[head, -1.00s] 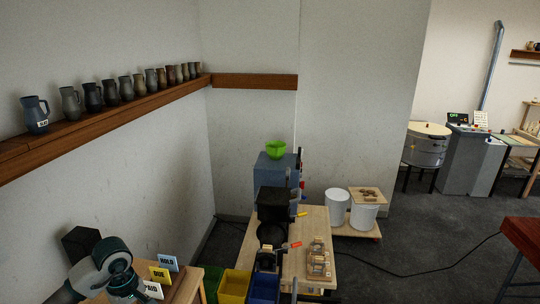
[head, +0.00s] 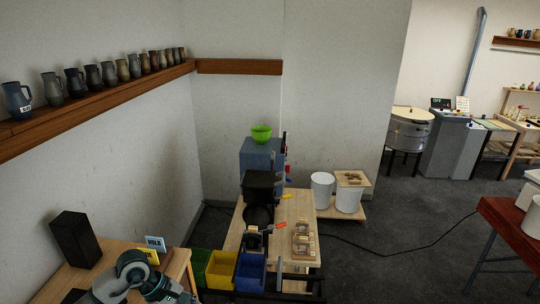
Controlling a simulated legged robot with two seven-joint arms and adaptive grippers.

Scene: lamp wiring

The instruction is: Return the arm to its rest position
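My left arm (head: 132,274) shows at the bottom left, a bent grey and dark link with teal rings, in front of the wooden table there. Its gripper is not in the picture; it is below the frame's edge. My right arm and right gripper do not show.
The floor further right is largely open.

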